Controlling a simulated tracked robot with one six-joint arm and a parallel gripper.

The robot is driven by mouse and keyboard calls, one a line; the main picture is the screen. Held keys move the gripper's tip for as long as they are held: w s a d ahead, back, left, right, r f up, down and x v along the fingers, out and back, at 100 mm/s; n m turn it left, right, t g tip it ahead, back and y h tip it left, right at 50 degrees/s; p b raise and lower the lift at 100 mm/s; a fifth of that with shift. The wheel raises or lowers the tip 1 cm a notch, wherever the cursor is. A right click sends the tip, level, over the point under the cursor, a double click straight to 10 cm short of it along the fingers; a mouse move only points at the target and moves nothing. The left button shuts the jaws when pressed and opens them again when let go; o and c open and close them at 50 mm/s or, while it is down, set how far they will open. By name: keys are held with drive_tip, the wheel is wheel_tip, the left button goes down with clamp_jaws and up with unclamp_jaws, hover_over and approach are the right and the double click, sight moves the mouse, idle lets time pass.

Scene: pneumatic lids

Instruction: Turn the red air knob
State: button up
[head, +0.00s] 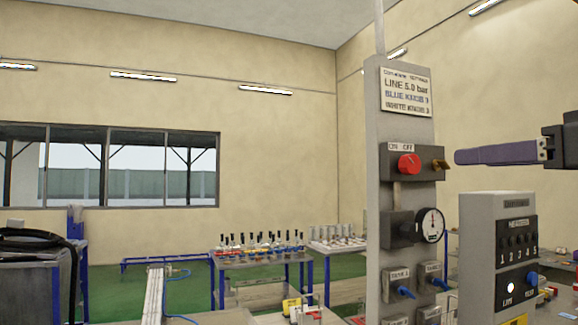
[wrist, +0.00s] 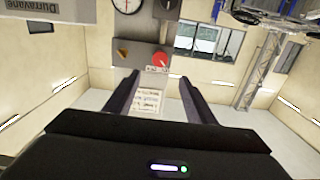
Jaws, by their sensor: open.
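The red air knob (head: 408,164) is on the dark grey box (head: 396,175) on the upright grey post, under letters that look like "ON OFF". A brass-coloured piece (head: 441,165) sticks out from the box's right side. My gripper (head: 458,156) is to the right of the knob at about its height in the head view, with one purple finger showing. In the wrist view, which is upside down, my open gripper (wrist: 158,74) has both dark fingers apart with nothing held. There the red knob (wrist: 160,59) appears just beyond the fingertips, apart from them.
A sign (head: 406,92) is above the knob. A round gauge (head: 430,225) and blue knobs (head: 403,291) are lower on the post. A grey panel (head: 503,255) with numbered knobs stands to the right, below my gripper. A table of bottles (head: 258,258) stands behind.

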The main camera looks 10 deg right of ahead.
sight(414, 164)
drive_tip(key=shift+w+a, duration=0.35)
drive_tip(key=shift+w, duration=1.95)
drive_tip(key=shift+w+a, duration=0.3)
drive_tip(key=shift+w, duration=1.95)
drive_tip(key=shift+w+a, duration=0.35)
drive_tip(key=shift+w, duration=1.95)
drive_tip(key=shift+c, duration=0.6)
drive_tip(key=c, duration=0.9)
